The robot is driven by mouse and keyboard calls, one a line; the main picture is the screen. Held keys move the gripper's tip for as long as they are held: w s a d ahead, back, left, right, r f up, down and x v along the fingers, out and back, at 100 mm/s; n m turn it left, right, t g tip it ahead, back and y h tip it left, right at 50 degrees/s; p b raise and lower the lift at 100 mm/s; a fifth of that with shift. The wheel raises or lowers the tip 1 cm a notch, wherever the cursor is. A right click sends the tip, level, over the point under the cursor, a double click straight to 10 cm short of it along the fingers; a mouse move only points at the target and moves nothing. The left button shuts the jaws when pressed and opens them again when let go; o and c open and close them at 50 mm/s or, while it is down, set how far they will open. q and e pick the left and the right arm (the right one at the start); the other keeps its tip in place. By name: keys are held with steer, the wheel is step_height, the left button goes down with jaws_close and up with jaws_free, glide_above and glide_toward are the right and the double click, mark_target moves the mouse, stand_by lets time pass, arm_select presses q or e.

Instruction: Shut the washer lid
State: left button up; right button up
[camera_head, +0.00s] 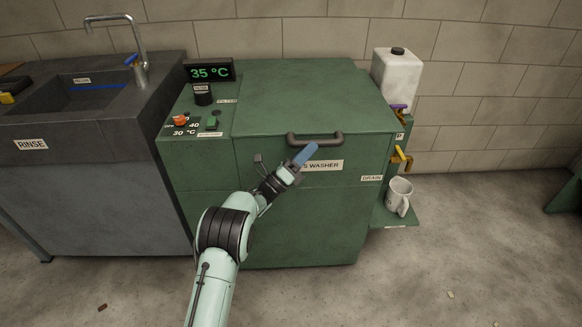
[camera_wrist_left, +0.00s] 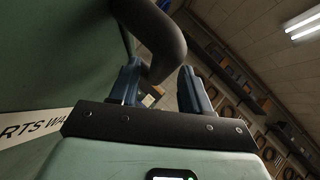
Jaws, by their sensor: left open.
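The green parts washer (camera_head: 290,225) stands in the middle of the head view. Its green lid (camera_head: 305,95) lies flat across the top, and I see no gap under it. A dark curved handle (camera_head: 314,139) sits at the lid's front edge. My left gripper (camera_head: 304,156) is just below the handle, in front of the washer's label. In the left wrist view, the blue fingers of my left gripper (camera_wrist_left: 160,88) are open, and the dark handle (camera_wrist_left: 155,35) curves down toward the space between them. I cannot tell whether they touch it. My right gripper is not in view.
A dark rinse sink (camera_head: 90,150) with a tap stands at the left. The washer's control panel has a red knob (camera_head: 180,120) and a 35 °C display (camera_head: 210,72). A white jug (camera_head: 397,75) and a mug (camera_head: 398,196) on a low shelf are at the right.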

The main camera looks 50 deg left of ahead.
arm_select(q)
steer(key=v, duration=1)
steer(key=shift+f, duration=0.2)
steer(key=shift+s, duration=0.1)
